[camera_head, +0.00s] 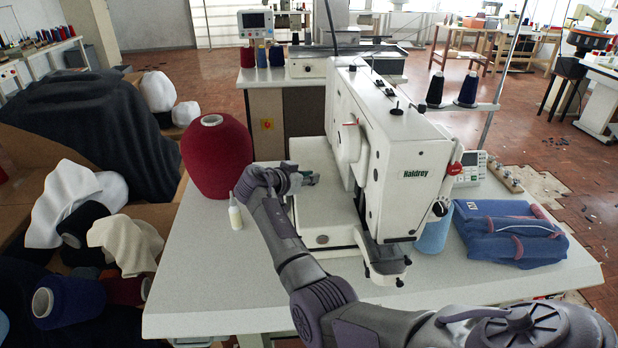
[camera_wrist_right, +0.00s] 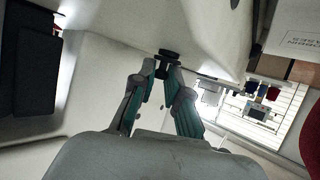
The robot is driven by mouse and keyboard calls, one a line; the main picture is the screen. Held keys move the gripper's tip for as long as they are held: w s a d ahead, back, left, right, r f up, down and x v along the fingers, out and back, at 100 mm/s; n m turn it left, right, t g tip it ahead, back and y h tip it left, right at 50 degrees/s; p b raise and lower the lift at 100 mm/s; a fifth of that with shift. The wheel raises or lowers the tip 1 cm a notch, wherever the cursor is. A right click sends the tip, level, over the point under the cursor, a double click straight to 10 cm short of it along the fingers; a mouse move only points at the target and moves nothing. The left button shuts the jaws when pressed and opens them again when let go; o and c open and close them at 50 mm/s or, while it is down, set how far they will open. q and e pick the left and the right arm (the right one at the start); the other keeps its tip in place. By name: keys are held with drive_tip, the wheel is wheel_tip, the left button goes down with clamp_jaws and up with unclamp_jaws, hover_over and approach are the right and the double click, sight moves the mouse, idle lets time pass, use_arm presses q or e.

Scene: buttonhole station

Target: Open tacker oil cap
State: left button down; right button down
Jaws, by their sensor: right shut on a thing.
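The white tacker machine (camera_head: 400,160), marked Haldrey, stands on the pale table. My right arm reaches across the table front, and my right gripper (camera_head: 306,178) is at the machine's left side, low by its white base. In the right wrist view a small black cap (camera_wrist_right: 169,54) sits on a white surface of the machine. The tips of my right gripper (camera_wrist_right: 161,72) are closed on it from both sides. In the head view the cap is hidden behind the gripper and wrist. My left gripper is not in view.
A large red yarn cone (camera_head: 217,155) and a small white bottle (camera_head: 235,212) stand left of my right arm. A folded blue garment (camera_head: 508,232) lies at the right of the table (camera_head: 215,290). A blue spool (camera_head: 434,232) stands beside the machine head. The table's front left is clear.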

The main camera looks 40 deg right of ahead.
drive_tip(key=shift+w+d+r+n+g+y, duration=0.15)
drive_tip(key=shift+w+r+n+g+y, duration=0.15)
drive_tip(key=shift+r+n+g+y, duration=0.25)
drive_tip(key=shift+w+d+n+g+y, duration=0.1)
drive_tip(key=shift+w+n+g+y, duration=0.1)
drive_tip(key=shift+n+g+y, duration=0.25)
drive_tip(key=shift+w+d+g+y+b, duration=0.15)
drive_tip(key=shift+g+y+b, duration=0.25)
drive_tip(key=shift+b, duration=0.2)
drive_tip(key=shift+w+d+r+n+g+y+b, duration=0.15)
drive_tip(key=shift+n+g+y+b, duration=0.35)
drive_tip(key=shift+b, duration=0.5)
drive_tip(key=c, duration=1.2)
unclamp_jaws()
